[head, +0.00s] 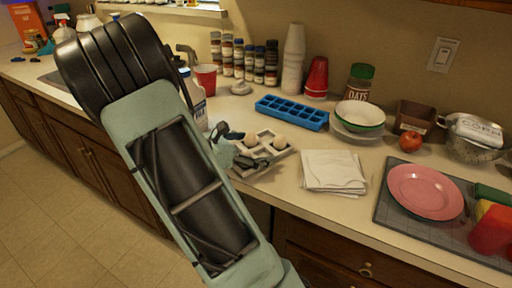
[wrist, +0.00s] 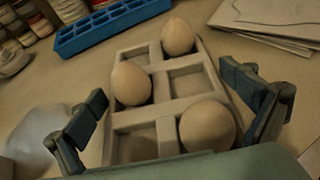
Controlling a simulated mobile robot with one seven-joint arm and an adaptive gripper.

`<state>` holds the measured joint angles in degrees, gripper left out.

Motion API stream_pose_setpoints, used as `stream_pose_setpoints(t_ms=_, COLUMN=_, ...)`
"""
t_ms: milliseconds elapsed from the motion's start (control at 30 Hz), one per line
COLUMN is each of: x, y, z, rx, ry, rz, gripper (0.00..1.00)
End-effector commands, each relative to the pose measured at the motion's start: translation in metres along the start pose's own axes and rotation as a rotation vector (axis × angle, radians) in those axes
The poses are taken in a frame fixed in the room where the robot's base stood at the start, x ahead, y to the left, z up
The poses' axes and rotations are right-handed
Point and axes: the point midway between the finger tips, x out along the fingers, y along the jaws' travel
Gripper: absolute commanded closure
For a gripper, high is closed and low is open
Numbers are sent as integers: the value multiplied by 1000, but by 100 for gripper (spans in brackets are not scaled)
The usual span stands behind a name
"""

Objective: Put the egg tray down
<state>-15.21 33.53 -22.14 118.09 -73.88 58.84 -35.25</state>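The egg tray (head: 262,168) is a pale grey tray with square cups, on the counter near its front edge in the head view. In the wrist view the egg tray (wrist: 190,86) lies between my fingers and holds three brown eggs, one at the far end (wrist: 178,37), one on the left (wrist: 131,84) and one near (wrist: 207,126). The other visible cups are empty. My gripper (wrist: 168,100) is open, with one dark finger on each side of the tray and narrow gaps seen beside it. My arm hides part of the tray in the head view.
A blue ice tray (head: 292,112) lies behind the egg tray. White napkins (head: 334,171) lie to its right. Bowls (head: 359,118), a red apple (head: 410,141) and a pink plate (head: 425,191) stand farther right. Spice jars (head: 239,60) and cups line the wall.

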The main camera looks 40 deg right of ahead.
Motion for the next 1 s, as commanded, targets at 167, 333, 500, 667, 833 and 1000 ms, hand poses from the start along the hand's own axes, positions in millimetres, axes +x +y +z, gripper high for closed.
stream_pose_setpoints(t_ms=167, x=0, y=0, z=0, rx=0, ry=0, rz=0, gripper=0)
stream_pose_setpoints(t_ms=333, x=-2, y=0, z=5, rx=1, ry=0, rz=0, gripper=0)
stream_pose_setpoints(t_ms=500, x=-28, y=1, z=4, rx=0, ry=1, rz=4, gripper=0)
stream_pose_setpoints(t_ms=667, x=-64, y=1, z=4, rx=1, ry=0, rz=4, gripper=0)
stream_pose_setpoints(t_ms=833, x=-97, y=1, z=4, rx=1, ry=1, rz=3, gripper=0)
stream_pose_setpoints(t_ms=1000, x=-116, y=0, z=3, rx=1, ry=1, rz=2, gripper=0)
